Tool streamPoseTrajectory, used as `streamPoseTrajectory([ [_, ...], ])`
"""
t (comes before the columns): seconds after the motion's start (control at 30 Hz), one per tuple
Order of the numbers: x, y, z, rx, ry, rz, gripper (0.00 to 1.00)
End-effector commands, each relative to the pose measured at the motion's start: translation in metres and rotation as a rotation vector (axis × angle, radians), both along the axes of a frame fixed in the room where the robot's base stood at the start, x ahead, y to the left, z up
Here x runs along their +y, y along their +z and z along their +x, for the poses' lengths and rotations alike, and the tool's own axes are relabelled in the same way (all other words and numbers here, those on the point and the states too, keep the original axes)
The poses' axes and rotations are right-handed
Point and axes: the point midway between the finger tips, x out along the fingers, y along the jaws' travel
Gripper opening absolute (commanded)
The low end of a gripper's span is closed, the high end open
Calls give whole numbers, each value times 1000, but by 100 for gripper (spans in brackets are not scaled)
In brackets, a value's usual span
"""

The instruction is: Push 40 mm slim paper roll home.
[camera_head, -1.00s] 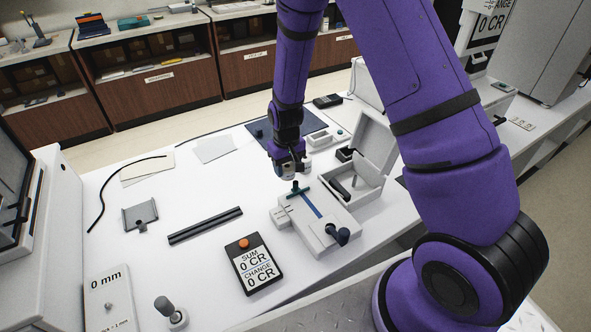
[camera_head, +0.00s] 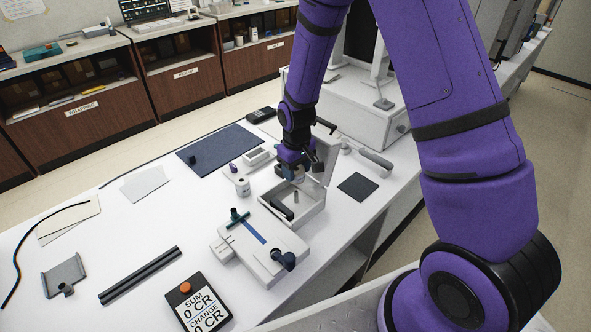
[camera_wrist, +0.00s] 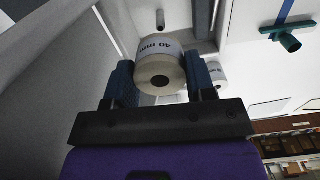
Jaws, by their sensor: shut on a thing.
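My gripper (camera_head: 292,172) is above the white open-lidded box (camera_head: 309,213) in the head view. In the wrist view, the blue fingers of my gripper (camera_wrist: 160,64) are shut on a white paper roll (camera_wrist: 160,76) labelled 40 mm, its round end and dark core facing the camera. A short grey peg (camera_wrist: 160,20) shows beyond the roll, apart from it. In the head view the held roll is mostly hidden by my gripper. A second white roll (camera_head: 242,187) stands on the counter left of the box; a labelled roll (camera_wrist: 217,76) also shows beside my right finger.
The box's raised lid (camera_head: 327,152) stands close to my gripper. A white device with a blue strip (camera_head: 262,252) sits in front of the box. A dark pad (camera_head: 357,187) lies to the right. A small white tray (camera_head: 258,156) and blue mat (camera_head: 218,150) lie behind left.

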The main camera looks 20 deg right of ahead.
Motion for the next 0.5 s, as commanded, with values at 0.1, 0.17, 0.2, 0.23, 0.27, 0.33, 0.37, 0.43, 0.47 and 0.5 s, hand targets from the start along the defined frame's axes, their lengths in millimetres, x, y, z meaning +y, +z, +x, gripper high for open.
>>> streamPoseTrajectory([
  [0.1, 0, 0, 0, 0, -1, 0, 23],
  [0.17, 0, 0, 0, 0, -1, 0, 23],
  [0.2, 0, -1, 0, 0, -2, 0, 23],
  [0.23, 0, -2, 0, 1, -2, 0, 23],
  [0.27, 0, -3, 0, 1, -2, 0, 23],
  [0.33, 0, -7, 0, 1, -2, 0, 23],
  [0.37, 0, -9, 0, 1, -2, 0, 23],
  [0.43, 0, -15, 0, 2, -1, -1, 23],
  [0.47, 0, -18, -1, 2, -1, -1, 23],
  [0.5, 0, -21, -1, 3, -1, -1, 23],
])
